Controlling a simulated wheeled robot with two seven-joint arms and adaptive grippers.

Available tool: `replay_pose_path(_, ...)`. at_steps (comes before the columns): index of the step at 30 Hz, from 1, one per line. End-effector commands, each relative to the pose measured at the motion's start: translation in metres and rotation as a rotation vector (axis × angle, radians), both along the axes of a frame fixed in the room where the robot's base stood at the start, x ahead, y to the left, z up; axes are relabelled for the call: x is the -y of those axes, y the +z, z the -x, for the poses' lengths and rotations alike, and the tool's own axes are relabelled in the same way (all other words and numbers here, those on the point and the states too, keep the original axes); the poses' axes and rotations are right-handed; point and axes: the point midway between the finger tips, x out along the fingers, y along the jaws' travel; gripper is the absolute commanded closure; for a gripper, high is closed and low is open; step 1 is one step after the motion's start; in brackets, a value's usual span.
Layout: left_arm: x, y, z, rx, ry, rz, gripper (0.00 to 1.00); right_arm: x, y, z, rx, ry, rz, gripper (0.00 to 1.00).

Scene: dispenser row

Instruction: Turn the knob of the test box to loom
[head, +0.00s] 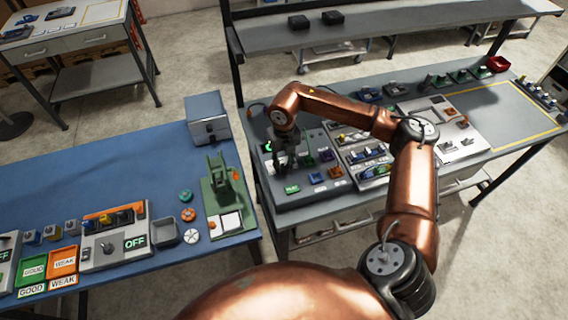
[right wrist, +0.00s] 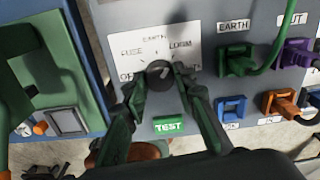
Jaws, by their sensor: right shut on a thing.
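The test box (head: 322,189) is the grey panel at the left end of the right-hand bench. Its dark round knob (right wrist: 159,75) shows in the right wrist view, on a white plate (right wrist: 143,46) with EARTH above, FUSE at upper left, LOOM at upper right and OFF at lower left. A small pale mark on the knob seems to slant to the upper right, towards LOOM. My right gripper (right wrist: 160,82) is shut on the knob, one finger on each side; it shows in the head view too (head: 284,160). A fingertip partly covers the plate's right side. My left gripper is out of view.
A green TEST label (right wrist: 168,125) lies below the knob. Coloured sockets, including a blue socket (right wrist: 232,108), and a green cable (right wrist: 271,50) are to the right. A green press-like stand (head: 218,188) is on the blue bench, across a gap to the left.

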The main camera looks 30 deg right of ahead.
Motion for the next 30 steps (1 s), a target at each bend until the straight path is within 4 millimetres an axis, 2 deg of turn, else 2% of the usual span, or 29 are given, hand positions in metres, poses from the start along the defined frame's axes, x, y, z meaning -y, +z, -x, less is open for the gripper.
replay_pose_path(9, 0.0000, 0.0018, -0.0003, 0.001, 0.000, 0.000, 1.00, -0.0001, 0.0008, -0.0005, 0.001, -0.097, -0.001, 0.99)
replay_pose_path(23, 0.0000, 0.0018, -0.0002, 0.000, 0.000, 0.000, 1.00, -0.0002, 0.0006, -0.0005, 0.001, -0.110, -0.001, 0.99)
replay_pose_path(24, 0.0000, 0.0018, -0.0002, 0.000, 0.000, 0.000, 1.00, -0.0002, 0.0006, -0.0005, 0.001, -0.110, -0.001, 0.74)
replay_pose_path(30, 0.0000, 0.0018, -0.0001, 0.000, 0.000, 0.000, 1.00, -0.0002, 0.0004, -0.0003, 0.001, -0.109, -0.001, 0.60)
